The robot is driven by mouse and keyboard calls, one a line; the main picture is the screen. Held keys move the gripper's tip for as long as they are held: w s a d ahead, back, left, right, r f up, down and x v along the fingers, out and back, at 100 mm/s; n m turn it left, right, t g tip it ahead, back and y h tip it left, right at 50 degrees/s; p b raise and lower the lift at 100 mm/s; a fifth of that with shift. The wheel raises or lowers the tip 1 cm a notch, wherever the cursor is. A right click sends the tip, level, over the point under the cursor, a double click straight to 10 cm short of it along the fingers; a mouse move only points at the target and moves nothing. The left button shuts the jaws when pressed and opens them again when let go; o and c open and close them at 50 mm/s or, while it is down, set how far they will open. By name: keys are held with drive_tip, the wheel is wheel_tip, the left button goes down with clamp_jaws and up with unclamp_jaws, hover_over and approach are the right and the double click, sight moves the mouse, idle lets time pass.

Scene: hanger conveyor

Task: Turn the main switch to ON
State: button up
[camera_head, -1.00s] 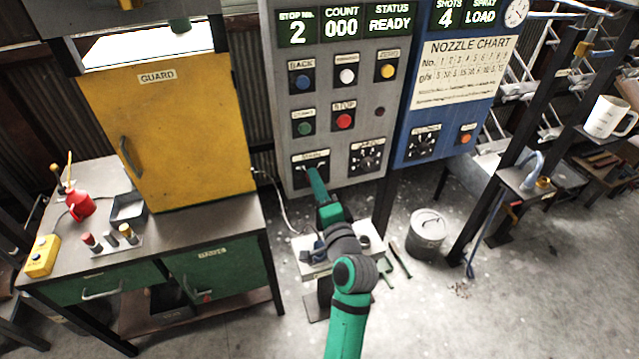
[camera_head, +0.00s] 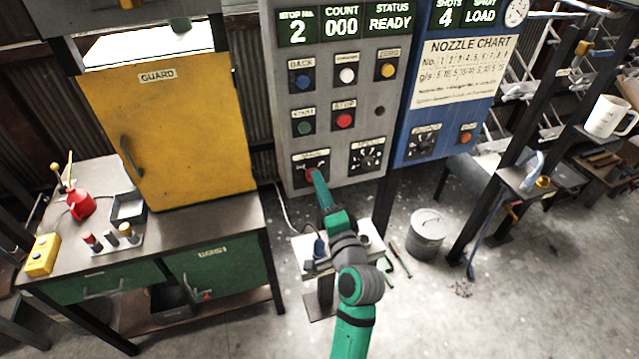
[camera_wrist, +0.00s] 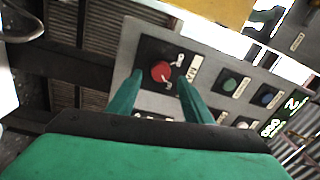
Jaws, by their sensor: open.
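The main switch (camera_wrist: 161,72) is a red knob on a black plate at the lower left of the grey control panel. In the wrist view it lies between and beyond the two green fingers of my gripper (camera_wrist: 152,95), which are open and apart from each other. In the head view the red of the switch (camera_head: 311,172) shows just past the tip of my gripper (camera_head: 315,178). I cannot tell whether the fingers touch the knob. The small lettering around the knob is too small to read.
The grey panel (camera_head: 330,150) also carries several push buttons and a speed dial (camera_head: 367,154) right of the switch. The blue nozzle panel (camera_head: 440,120) stands to its right. The yellow guard door (camera_head: 175,130) and workbench are at the left.

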drive_tip(key=v, duration=0.8)
drive_tip(key=shift+s, duration=0.15)
drive_tip(key=s+d+f+n+g+h, duration=0.15)
drive_tip(key=s+f+n+h, duration=0.35)
drive_tip(key=s+f, duration=1.2)
drive_tip(key=s+a+n, duration=0.2)
drive_tip(key=s+n, duration=0.1)
drive_tip(key=s, duration=0.7)
drive_tip(key=s+a+n, duration=0.2)
drive_tip(key=s+n, duration=0.2)
drive_tip(key=s, duration=0.6)
drive_tip(key=shift+s+a+g+h, duration=0.15)
drive_tip(key=shift+s+g+h, duration=0.2)
drive_tip(key=shift+h, duration=0.05)
